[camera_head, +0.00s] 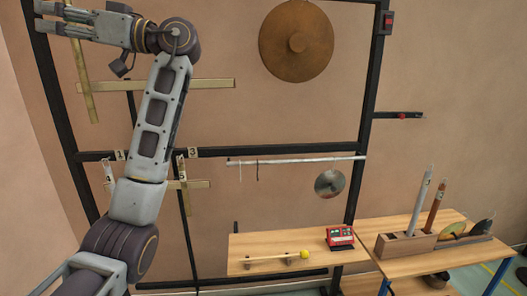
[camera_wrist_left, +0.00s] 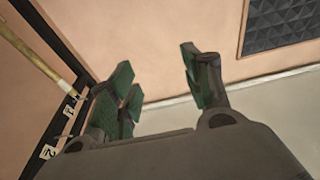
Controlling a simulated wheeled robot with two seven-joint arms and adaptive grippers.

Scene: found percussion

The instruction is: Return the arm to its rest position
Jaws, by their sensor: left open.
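My left arm rises from the lower left of the head view and bends at the top. Its gripper (camera_head: 52,18) points left in the upper left corner, in front of the black rack (camera_head: 364,125). In the left wrist view the gripper (camera_wrist_left: 160,88) has its green-padded fingers spread apart with nothing between them. My right gripper is in neither view.
A bronze gong (camera_head: 297,42) and a small metal disc (camera_head: 329,183) hang on the rack. Wooden bars (camera_head: 200,85) are near my arm. A table (camera_head: 270,246) holds a yellow-tipped mallet (camera_head: 304,254) and a red device (camera_head: 340,236). A second table (camera_head: 400,262) carries upright sticks (camera_head: 421,200).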

